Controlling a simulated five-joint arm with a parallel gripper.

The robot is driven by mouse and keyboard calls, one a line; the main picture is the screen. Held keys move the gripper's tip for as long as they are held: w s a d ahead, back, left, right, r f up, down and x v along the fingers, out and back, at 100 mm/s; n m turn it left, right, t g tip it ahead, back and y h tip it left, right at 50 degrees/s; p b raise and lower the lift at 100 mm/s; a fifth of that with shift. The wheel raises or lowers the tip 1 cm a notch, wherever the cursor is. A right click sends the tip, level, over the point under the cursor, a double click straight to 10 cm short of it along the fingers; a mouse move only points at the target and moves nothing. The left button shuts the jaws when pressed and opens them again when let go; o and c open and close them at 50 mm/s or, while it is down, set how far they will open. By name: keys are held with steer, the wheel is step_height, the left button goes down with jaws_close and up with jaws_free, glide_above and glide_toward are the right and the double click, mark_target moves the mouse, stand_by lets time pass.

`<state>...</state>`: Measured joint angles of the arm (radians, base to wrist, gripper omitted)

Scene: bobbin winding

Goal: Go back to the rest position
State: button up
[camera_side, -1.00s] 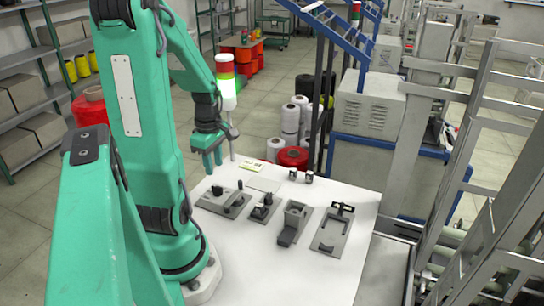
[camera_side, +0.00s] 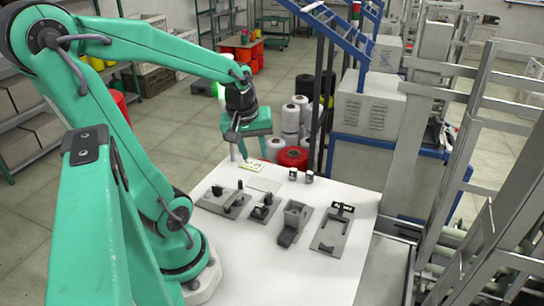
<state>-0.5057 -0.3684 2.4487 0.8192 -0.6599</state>
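My gripper (camera_side: 249,147) hangs in the air above the far left part of the white table (camera_side: 300,265), pointing down. Its teal fingers look spread apart, and I see nothing held between them. My arm is raised, with its forearm reaching to the right. Along the table stand several small dark fixtures: a plate with knobs (camera_side: 222,201), a small block on a plate (camera_side: 263,208), an upright box-shaped holder (camera_side: 294,221) and a flat plate with a dark clamp (camera_side: 332,229). My gripper is clear of all of them.
Two small dark-and-light bobbins (camera_side: 301,175) stand at the table's back edge, near a yellow label (camera_side: 251,166). Red (camera_side: 293,157) and white (camera_side: 291,121) spools stand beyond. Metal framing (camera_side: 480,150) rises at the right. The table's front is bare.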

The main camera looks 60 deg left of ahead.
steer(key=d+r+m+t, duration=0.1)
steer(key=d+r+m, duration=0.2)
steer(key=d+m, duration=0.3)
steer(key=d+r+m+t+h, duration=0.1)
steer(key=d+r+m+t, duration=0.1)
steer(key=d+m, duration=0.5)
steer(key=shift+v, duration=0.9)
steer(key=shift+a, duration=0.15)
